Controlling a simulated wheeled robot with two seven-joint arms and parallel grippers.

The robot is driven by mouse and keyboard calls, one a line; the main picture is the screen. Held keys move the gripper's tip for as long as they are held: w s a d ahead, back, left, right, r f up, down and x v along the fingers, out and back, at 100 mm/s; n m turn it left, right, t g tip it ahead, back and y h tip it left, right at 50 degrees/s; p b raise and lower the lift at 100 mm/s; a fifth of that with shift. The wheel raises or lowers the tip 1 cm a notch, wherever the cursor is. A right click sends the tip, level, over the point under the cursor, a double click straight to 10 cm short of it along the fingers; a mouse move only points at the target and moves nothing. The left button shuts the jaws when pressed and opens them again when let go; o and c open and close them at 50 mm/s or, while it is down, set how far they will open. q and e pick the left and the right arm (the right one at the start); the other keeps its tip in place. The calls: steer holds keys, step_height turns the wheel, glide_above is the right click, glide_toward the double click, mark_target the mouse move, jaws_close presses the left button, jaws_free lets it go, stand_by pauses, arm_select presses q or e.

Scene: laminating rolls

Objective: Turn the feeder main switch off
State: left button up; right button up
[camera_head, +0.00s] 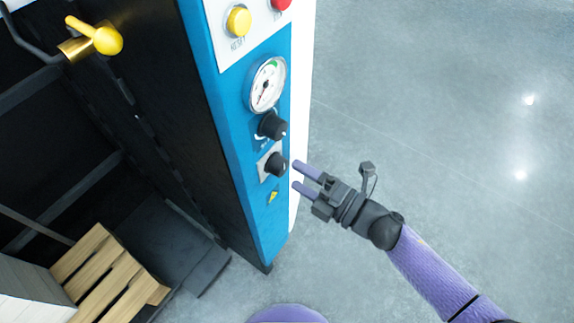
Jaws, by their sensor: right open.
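The feeder's blue control panel (237,150) stands upright left of centre. Low on it is a black rotary switch (276,165) on a light square plate, with a small yellow warning sticker (272,196) below. I take this to be the main switch; its label cannot be read. A second black knob (271,126) sits above it. My right gripper (295,175) is open and empty, its two purple fingers pointing left at the lower switch. The fingertips are just right of it, seemingly apart from it. My left gripper is not in view.
Above the knobs are a round gauge (267,84), a yellow button (238,21) and a red button (281,3). A yellow-knobbed lever (100,37) sticks out at upper left. A wooden pallet (107,272) lies at lower left. The grey floor at right is clear.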

steer(key=v, duration=0.6)
steer(key=s+d+f+m+h, duration=0.2)
steer(key=d+f+m+h, duration=0.15)
steer(key=f+m, duration=0.3)
steer(key=s+d+f+m+g+h, duration=0.1)
steer(key=s+d+f+m+h, duration=0.2)
steer(key=f+m+h, duration=0.35)
steer(key=s+d+f+m+h, duration=0.2)
steer(key=d+f+m, duration=0.2)
steer(key=f, duration=0.5)
steer(key=s+f+m+g+h, duration=0.1)
steer(key=s+f+m+g, duration=0.3)
steer(key=s, duration=0.8)
steer(key=s+f+m+g+h, duration=0.2)
steer(key=s+f+m+g, duration=0.3)
steer(key=s, duration=0.7)
steer(key=shift+s+f, duration=0.2)
steer(key=shift+f, duration=0.05)
steer(key=shift+d, duration=0.1)
